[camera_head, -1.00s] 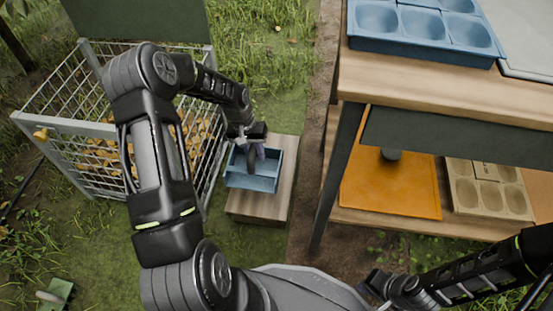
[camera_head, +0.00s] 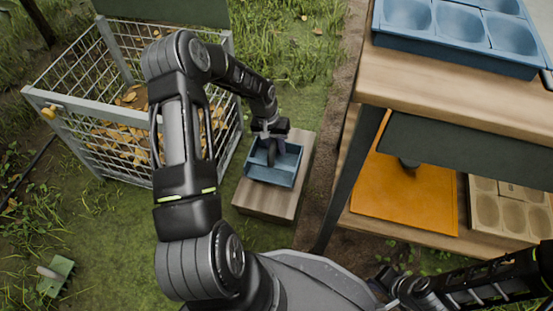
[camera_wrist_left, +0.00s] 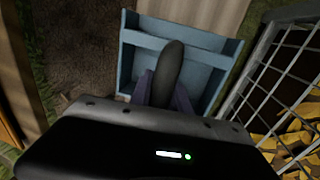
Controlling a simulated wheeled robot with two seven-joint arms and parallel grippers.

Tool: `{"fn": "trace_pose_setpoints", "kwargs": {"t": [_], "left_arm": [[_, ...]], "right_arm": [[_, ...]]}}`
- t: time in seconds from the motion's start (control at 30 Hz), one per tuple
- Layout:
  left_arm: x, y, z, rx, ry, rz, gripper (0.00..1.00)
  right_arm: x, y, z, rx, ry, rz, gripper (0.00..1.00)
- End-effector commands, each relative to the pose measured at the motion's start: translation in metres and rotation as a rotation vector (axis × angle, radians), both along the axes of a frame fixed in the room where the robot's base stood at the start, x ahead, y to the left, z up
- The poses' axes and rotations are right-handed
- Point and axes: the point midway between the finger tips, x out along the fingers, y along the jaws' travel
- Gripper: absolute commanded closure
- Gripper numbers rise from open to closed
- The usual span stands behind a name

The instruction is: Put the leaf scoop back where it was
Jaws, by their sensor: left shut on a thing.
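My left gripper (camera_head: 270,142) points down over an open blue box (camera_head: 285,180) on a wooden block. It is shut on a dark grey rounded handle, which I take for the leaf scoop (camera_head: 271,154). In the left wrist view the handle (camera_wrist_left: 171,62) stands out between the purple-grey fingers (camera_wrist_left: 165,92), over the inside of the blue box (camera_wrist_left: 225,92). The scoop's lower part is hidden, and I cannot tell whether it touches the box floor. My right gripper (camera_head: 388,280) is low at the right, away from the box; its jaws are unclear.
The wooden block (camera_head: 262,201) stands between a wire cage of yellow leaves (camera_head: 75,127) and a wooden bench (camera_head: 440,85). The bench holds blue trays above and an orange board (camera_head: 405,195) below. A green object with a pale handle (camera_head: 55,275) lies on the grass.

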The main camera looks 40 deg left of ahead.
Motion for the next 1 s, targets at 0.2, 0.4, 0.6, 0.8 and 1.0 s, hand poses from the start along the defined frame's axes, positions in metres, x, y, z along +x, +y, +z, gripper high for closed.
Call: {"fn": "trace_pose_setpoints", "kwargs": {"t": [0.2, 0.4, 0.6, 0.8, 1.0], "left_arm": [[0.001, 0.001, -0.005, 0.002, -0.004, 0.000, 1.00], [0.001, 0.000, -0.010, 0.001, -0.002, 0.000, 1.00], [0.000, 0.000, -0.039, -0.001, 0.000, 0.000, 1.00], [0.001, 0.000, -0.043, 0.001, -0.003, 0.000, 1.00], [0.001, 0.000, -0.044, 0.001, -0.002, -0.001, 1.00]], "right_arm": [[0.001, 0.000, -0.002, -0.001, -0.003, -0.001, 1.00], [0.001, 0.000, -0.005, 0.000, -0.003, -0.001, 1.00], [0.003, 0.000, -0.018, 0.001, -0.005, -0.004, 1.00], [0.004, -0.001, -0.017, 0.002, -0.006, -0.004, 1.00], [0.004, -0.001, -0.018, 0.002, -0.006, -0.004, 1.00]]}}
